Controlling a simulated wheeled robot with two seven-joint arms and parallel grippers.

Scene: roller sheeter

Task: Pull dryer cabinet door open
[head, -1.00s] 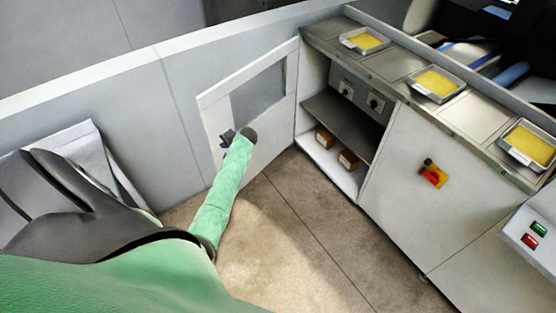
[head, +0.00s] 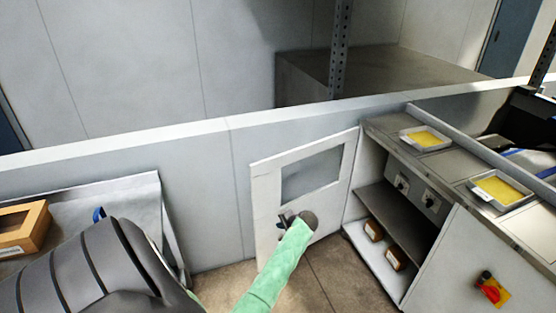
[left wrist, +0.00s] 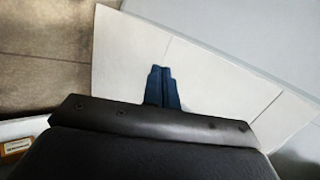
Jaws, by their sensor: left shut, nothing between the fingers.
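The dryer cabinet door (head: 264,195), white with a grey window (head: 312,175), stands wide open, swung out to the left of the cabinet opening. My left gripper (head: 284,222) is in front of the lower left part of the door, its fingers pressed together and empty. In the left wrist view the dark shut fingers (left wrist: 162,85) lie over the white door panel (left wrist: 130,60); I cannot tell whether they touch it. I cannot make out the door's handle. My right gripper is not in view.
The open cabinet shows a dark shelf (head: 395,212), a panel with knobs (head: 415,188) and small brown boxes (head: 373,230) below. Trays of yellow sheet (head: 425,138) rest on top. A low wall (head: 200,170) runs behind the door. A brown box (head: 22,228) sits at far left.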

